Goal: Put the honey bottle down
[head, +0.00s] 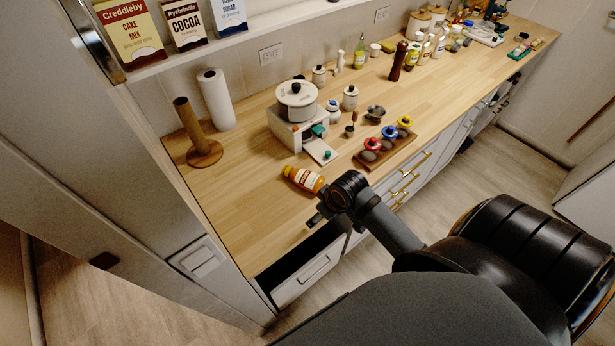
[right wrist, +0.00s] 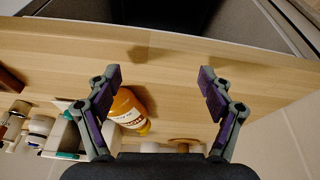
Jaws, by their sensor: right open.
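The honey bottle (head: 303,179) is amber with a pale label and a yellow cap. It lies on its side on the wooden counter near the front edge, cap pointing left in the head view. In the right wrist view the bottle (right wrist: 128,110) shows just inside the left-hand finger, partly covered by it. My right gripper (right wrist: 160,85) is open, with nothing between its fingertips. In the head view this gripper (head: 316,218) is at the counter's front edge beside the bottle, its fingers mostly hidden by the wrist. My left gripper is not in view.
An open drawer (head: 304,282) sits below the counter edge. The counter's left front (head: 240,215) is clear.

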